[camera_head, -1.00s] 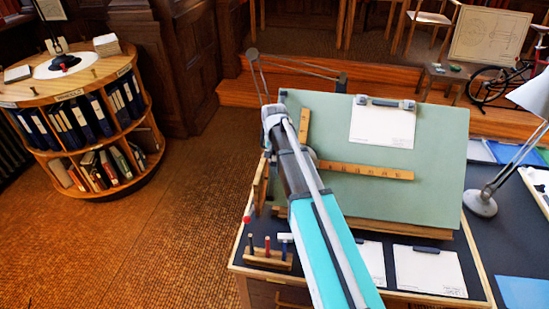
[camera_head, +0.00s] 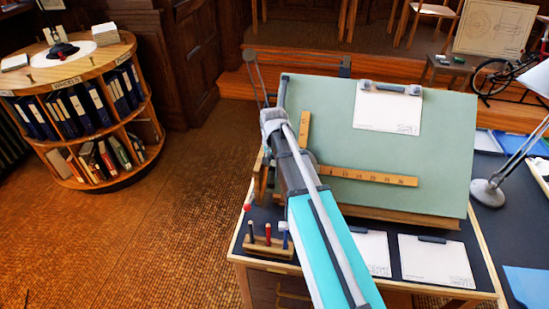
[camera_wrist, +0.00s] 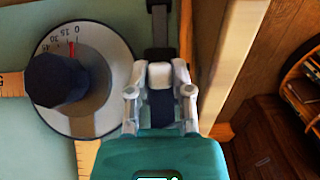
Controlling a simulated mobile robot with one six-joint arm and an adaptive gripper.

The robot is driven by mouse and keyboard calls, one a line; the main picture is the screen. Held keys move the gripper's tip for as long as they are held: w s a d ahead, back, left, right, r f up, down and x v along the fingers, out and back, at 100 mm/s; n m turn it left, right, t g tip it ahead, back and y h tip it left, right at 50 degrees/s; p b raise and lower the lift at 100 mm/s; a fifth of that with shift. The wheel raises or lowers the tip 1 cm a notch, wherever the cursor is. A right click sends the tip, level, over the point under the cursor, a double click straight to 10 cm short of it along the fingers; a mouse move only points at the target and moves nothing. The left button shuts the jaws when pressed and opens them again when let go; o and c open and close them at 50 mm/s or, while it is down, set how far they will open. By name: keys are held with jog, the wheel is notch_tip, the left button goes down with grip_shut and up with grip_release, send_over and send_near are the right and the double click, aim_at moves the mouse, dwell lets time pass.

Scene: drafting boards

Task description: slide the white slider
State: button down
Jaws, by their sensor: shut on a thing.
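The white slider (camera_wrist: 160,75) is a small white block between my gripper's fingertips in the wrist view. My gripper (camera_wrist: 160,82) is shut on it, with a finger at each side. A dark rail (camera_wrist: 158,30) runs beyond it along the board's side. In the head view my gripper (camera_head: 273,120) is at the upper left edge of the tilted green drafting board (camera_head: 440,150), and the slider cannot be made out there. The round dial (camera_wrist: 112,90) with a dark knob (camera_wrist: 55,80) lies just left of my gripper in the wrist view.
Wooden rulers (camera_head: 366,176) lie over the board, below a clipped white sheet (camera_head: 388,108). A pen holder (camera_head: 267,247), white clipboards (camera_head: 435,262) and a lamp (camera_head: 487,193) are on the desk. A round bookshelf (camera_head: 75,110) stands left, with open floor between.

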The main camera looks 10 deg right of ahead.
jog(key=s+f+b, duration=0.1)
jog(key=s+a+f+b, duration=0.1)
jog(key=f, duration=0.1)
jog(key=shift+s, duration=0.4)
jog(key=shift+s+a+f, duration=0.1)
jog(key=shift+s, duration=0.1)
jog(key=c, duration=0.5)
grip_release()
jog(key=shift+w, duration=0.1)
jog(key=shift+w, duration=0.15)
